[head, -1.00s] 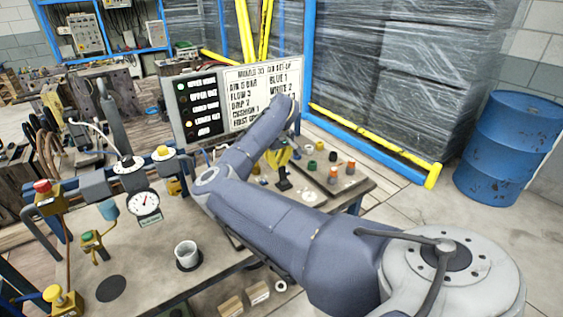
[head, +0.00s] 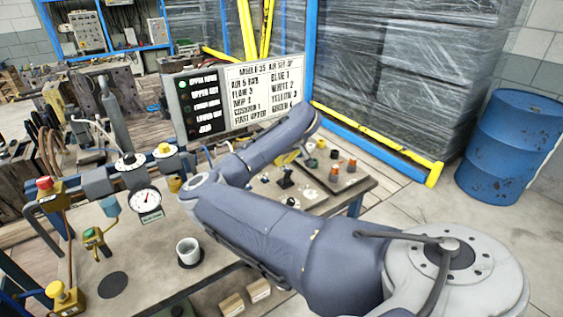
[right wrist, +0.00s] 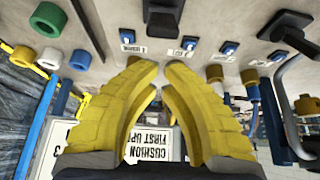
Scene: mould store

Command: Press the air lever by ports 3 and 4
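My right gripper (right wrist: 161,68) shows in the right wrist view as two yellow fingers with their tips nearly together and nothing between them. In the head view only a bit of its yellow (head: 289,157) shows beneath my right arm, above the far end of the bench. A black lever (head: 285,180) stands there, apart from the fingers. In the right wrist view one black lever (right wrist: 162,18) is beyond the tips, and another (right wrist: 288,32) is at upper right. Port numbers are unreadable, so I cannot tell which is by ports 3 and 4. My left gripper is out of view.
A lamp and text board (head: 240,97) stands behind the bench. A gauge (head: 146,201), a white cup (head: 188,250) and valves are at left. Orange-topped fittings (head: 334,172) stand right of the lever. Coloured ring fittings (right wrist: 48,58) and hoses flank the fingers. A blue barrel (head: 508,145) stands right.

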